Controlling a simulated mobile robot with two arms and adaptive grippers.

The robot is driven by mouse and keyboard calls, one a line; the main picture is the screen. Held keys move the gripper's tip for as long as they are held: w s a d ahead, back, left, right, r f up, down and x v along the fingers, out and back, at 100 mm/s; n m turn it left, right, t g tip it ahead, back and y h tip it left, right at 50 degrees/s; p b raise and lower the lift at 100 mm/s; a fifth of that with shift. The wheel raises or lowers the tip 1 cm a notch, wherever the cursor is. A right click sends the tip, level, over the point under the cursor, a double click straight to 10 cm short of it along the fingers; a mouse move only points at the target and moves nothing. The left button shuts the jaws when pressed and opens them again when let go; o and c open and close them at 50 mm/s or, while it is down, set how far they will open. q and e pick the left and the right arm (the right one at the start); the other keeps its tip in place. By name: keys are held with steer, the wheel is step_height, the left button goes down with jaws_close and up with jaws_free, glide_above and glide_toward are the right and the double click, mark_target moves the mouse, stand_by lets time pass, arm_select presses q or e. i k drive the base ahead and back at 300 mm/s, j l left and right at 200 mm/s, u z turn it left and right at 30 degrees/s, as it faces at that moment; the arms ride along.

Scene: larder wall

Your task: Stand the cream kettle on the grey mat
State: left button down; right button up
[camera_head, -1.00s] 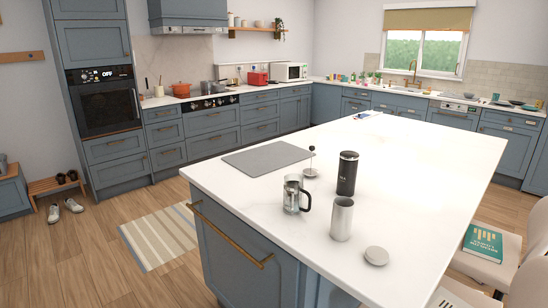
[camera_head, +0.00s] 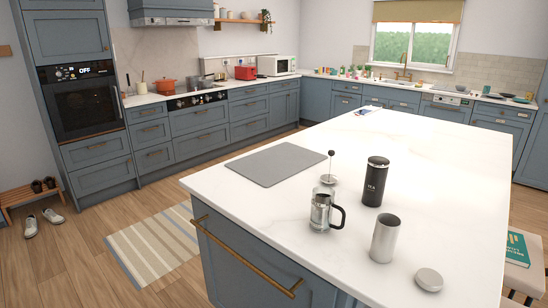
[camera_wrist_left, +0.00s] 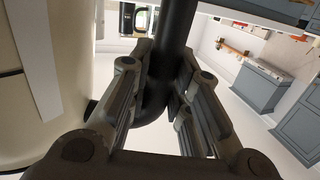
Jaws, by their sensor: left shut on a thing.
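The grey mat (camera_head: 276,163) lies flat and bare on the near left part of the white island top, in the head view. Neither gripper shows in the head view. In the left wrist view, my left gripper (camera_wrist_left: 165,100) is shut on a thick black handle. A large cream surface (camera_wrist_left: 40,60) fills the left side of that view and appears to be the cream kettle's body, seen only in part. The kettle does not show in the head view. My right gripper is not in view.
Right of the mat on the island (camera_head: 420,160) stand a glass press jug (camera_head: 321,210), its plunger (camera_head: 329,178), a black tumbler (camera_head: 375,182), a steel cup (camera_head: 384,240) and a round grey lid (camera_head: 429,280). The island's far part is mostly clear.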

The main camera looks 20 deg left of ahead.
mark_target(250, 163)
steer(key=i+j+z, duration=0.15)
steer(key=j, duration=0.9)
steer(key=i+j+z, duration=0.15)
steer(key=j, duration=0.9)
steer(key=j+z, duration=0.15)
steer(key=j, duration=0.9)
steer(key=i, duration=0.05)
